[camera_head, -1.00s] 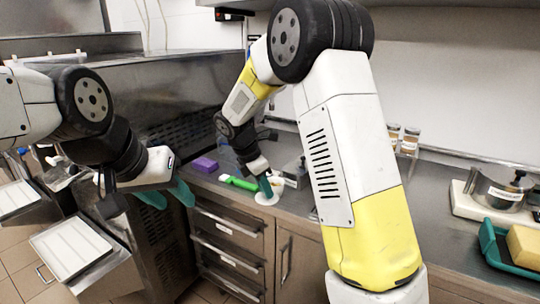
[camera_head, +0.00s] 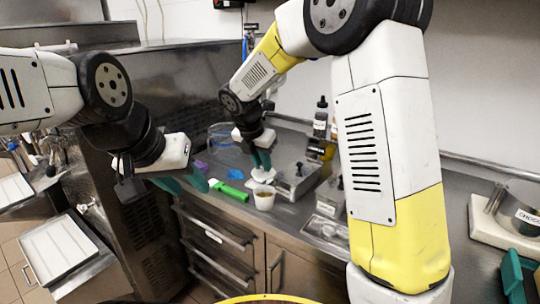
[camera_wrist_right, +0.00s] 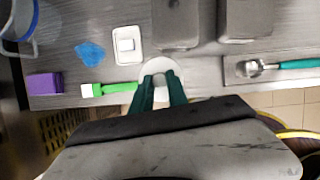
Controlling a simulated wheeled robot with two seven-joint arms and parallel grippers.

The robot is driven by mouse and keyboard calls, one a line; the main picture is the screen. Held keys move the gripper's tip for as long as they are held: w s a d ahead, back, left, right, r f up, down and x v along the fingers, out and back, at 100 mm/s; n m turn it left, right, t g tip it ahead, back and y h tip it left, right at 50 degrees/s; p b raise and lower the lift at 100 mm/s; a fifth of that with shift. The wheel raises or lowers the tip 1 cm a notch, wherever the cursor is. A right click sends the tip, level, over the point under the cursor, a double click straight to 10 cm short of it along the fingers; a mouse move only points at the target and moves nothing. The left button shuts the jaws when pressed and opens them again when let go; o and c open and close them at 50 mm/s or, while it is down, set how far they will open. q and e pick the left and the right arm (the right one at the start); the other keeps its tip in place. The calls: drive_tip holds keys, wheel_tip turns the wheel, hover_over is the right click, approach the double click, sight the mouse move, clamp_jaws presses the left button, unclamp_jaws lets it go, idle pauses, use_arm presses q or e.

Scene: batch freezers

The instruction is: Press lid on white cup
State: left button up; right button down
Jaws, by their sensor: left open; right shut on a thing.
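The white cup (camera_head: 264,200) stands upright near the counter's front edge, with tan contents showing at its open top. My right gripper (camera_head: 262,167) is shut on a white lid (camera_head: 262,176), which is just behind and above the cup in the head view. Whether the lid touches the cup is unclear. In the right wrist view, the teal fingers (camera_wrist_right: 161,84) reach over the round white lid (camera_wrist_right: 178,68), and the cup cannot be told apart there. My left gripper (camera_head: 182,182) is open and empty, left of the counter in the head view.
A green-handled tool (camera_head: 230,190) lies left of the cup, near a blue patch (camera_head: 228,173) and a purple block (camera_wrist_right: 44,84). Metal containers (camera_head: 300,176) stand to the right. Dark bottles (camera_head: 320,118) stand behind. A white square item (camera_wrist_right: 128,44) lies on the counter.

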sight(261, 174)
drive_tip(key=shift+w+d+f, duration=0.1)
drive_tip(key=shift+w+f, duration=0.05)
drive_tip(key=shift+f, duration=3.05)
drive_tip(key=shift+f, duration=0.15)
drive_tip(key=c, duration=1.2)
unclamp_jaws()
drive_tip(key=shift+o, duration=0.3)
drive_tip(key=o, duration=0.4)
